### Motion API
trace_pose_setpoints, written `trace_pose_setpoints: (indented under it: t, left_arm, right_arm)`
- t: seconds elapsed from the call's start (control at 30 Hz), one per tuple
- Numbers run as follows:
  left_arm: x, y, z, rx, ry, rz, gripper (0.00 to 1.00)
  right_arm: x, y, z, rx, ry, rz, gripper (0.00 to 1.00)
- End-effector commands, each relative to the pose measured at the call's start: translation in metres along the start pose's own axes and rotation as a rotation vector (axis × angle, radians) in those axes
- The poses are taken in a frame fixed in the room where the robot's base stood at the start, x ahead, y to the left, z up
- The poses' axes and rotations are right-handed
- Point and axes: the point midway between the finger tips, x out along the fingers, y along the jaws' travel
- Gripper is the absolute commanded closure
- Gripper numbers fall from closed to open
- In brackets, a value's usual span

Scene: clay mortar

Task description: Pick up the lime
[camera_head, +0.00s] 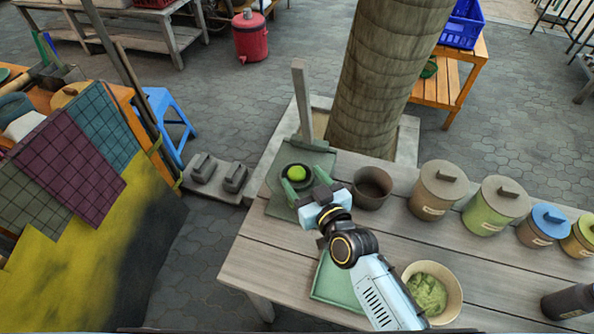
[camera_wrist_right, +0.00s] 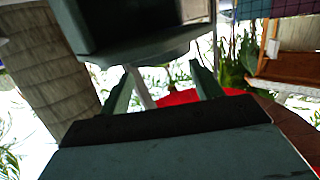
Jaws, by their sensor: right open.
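The green lime (camera_head: 296,173) lies in a dark round dish (camera_head: 285,182) on a grey-green stand (camera_head: 333,160) with an upright post, at the table's back left corner. My right gripper (camera_head: 306,177) is open. In the head view its fingers show on either side of the lime, close to it; contact cannot be told. In the right wrist view, the two green fingers (camera_wrist_right: 163,84) are apart, with a large dark object (camera_wrist_right: 140,30) across the top. The lime does not show there. My left gripper is not in view.
A dark empty pot (camera_head: 373,187) stands just right of the gripper. Lidded canisters (camera_head: 437,190) line the table's back edge. A green tray (camera_head: 335,280) and a bowl of green food (camera_head: 428,292) lie nearer, beside my right arm. A thick trunk (camera_head: 385,80) rises behind the table.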

Motion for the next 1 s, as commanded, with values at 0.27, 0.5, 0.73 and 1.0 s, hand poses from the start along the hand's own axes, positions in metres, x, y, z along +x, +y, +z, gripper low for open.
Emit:
trace_pose_setpoints:
  t: [0.27,0.5,0.73,1.0]
  left_arm:
    - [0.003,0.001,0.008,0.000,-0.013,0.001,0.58]
    - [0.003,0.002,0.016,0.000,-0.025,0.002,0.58]
    - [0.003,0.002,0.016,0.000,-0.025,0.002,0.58]
    - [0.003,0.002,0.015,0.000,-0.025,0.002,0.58]
  right_arm:
    - [0.027,0.000,0.001,0.000,0.000,0.000,0.35]
    - [0.026,0.000,0.001,0.000,0.000,0.001,0.42]
    - [0.026,0.000,0.001,-0.001,0.000,0.001,0.72]
    - [0.026,0.000,0.000,-0.001,0.001,0.001,0.87]
